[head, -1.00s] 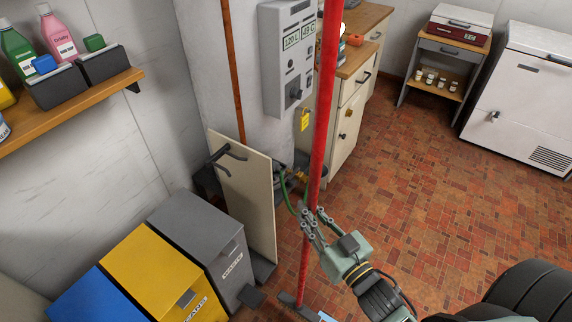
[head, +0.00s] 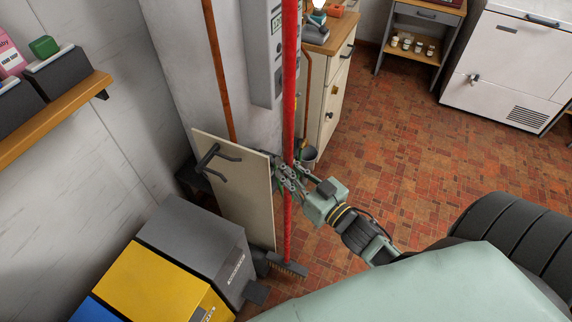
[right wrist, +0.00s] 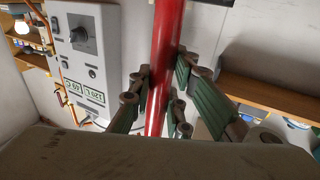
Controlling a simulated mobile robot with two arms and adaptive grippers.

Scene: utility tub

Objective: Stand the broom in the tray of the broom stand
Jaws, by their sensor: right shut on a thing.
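The broom has a long red handle (head: 290,80) and a dark brush head (head: 287,265). It stands nearly upright in the head view, with its head low beside the stand. My right gripper (head: 288,180) is shut on the red handle, and the handle also shows between the fingers in the right wrist view (right wrist: 165,60). The broom stand has a cream upright board (head: 240,200) with dark hooks (head: 215,158) on its face. Its tray is mostly hidden behind the grey bin. I cannot tell whether the brush head touches the floor. My left gripper is not in view.
A grey bin (head: 190,235) and a yellow bin (head: 150,285) stand left of the broom. A shelf (head: 50,120) juts from the left wall. A grey wall unit (head: 262,50) and a cabinet (head: 325,90) are behind. Tiled floor (head: 400,150) is clear at right.

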